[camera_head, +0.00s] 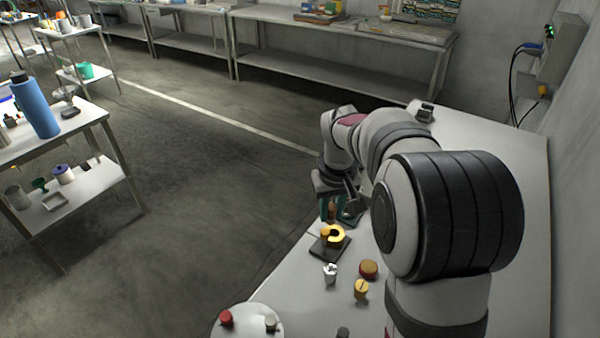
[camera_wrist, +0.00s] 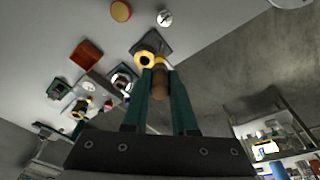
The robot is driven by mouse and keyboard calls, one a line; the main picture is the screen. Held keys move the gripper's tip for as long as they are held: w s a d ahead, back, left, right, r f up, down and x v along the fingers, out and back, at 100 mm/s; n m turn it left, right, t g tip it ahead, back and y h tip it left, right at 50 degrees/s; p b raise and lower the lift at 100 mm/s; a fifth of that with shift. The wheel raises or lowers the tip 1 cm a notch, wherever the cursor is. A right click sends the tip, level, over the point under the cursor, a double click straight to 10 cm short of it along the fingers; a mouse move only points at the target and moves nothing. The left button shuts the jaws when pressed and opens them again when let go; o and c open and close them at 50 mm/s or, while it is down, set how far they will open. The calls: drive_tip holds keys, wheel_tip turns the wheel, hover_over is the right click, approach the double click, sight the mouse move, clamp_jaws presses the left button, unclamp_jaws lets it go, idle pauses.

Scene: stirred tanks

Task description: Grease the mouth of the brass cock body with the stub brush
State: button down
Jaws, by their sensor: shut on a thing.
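The brass cock body (camera_head: 337,234) shows as a bright yellow ring on a dark square base (camera_head: 328,250) on the white bench. In the wrist view its yellow ring (camera_wrist: 146,58) lies just beyond my fingertips, slightly left of them. My gripper (camera_head: 333,212) has green fingers and is close behind the cock body. In the wrist view my gripper (camera_wrist: 160,84) is shut on a brown piece (camera_wrist: 160,83), which looks like the handle of the stub brush. The bristles are hidden, and I cannot tell whether the brush touches the ring.
On the bench in front stand a silver piece (camera_head: 330,272), a round amber-topped pot (camera_head: 368,268) and a brass piece (camera_head: 361,289). A round white plate (camera_head: 246,332) holds a red-topped and a grey-topped piece. The wrist view also shows a red tray (camera_wrist: 86,54).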

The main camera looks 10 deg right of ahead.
drive_tip(key=shift+t, duration=0.8)
drive_tip(key=w+d+f, duration=0.1)
drive_tip(key=d+f, duration=0.1)
drive_tip(key=f, duration=0.2)
drive_tip(key=w+d+f, duration=0.1)
drive_tip(key=w+f, duration=0.1)
drive_tip(key=f, duration=0.2)
drive_tip(key=w+d+f, duration=0.2)
drive_tip(key=f, duration=0.2)
drive_tip(key=shift+w+d+f, duration=0.1)
drive_tip(key=shift+w+d, duration=0.1)
drive_tip(key=shift+d, duration=0.1)
drive_tip(key=shift+f, duration=0.3)
drive_tip(key=shift+f, duration=0.8)
